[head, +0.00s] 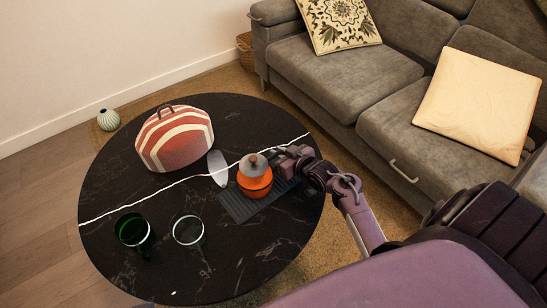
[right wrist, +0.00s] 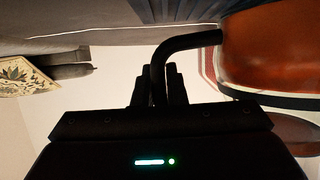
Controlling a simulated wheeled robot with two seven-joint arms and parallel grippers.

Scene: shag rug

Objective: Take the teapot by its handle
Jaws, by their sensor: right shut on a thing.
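The orange teapot (head: 255,183) with a grey lid and dark knob stands on a dark slatted mat (head: 238,207) on the round black table. In the right wrist view its orange body (right wrist: 272,50) fills the upper right, and its black bent handle (right wrist: 192,42) runs down between my fingers. My right gripper (head: 285,160) reaches in from the right of the teapot. It also shows in the right wrist view (right wrist: 158,85), shut on the handle. The teapot looks upright; I cannot tell whether it touches the mat. My left gripper is not in view.
A red-and-white striped cosy (head: 175,138) and a pale oval piece (head: 217,168) are behind and left of the teapot. A green mug (head: 133,231) and a clear-looking cup (head: 187,229) stand at front left. A grey sofa (head: 350,85) borders the table's right.

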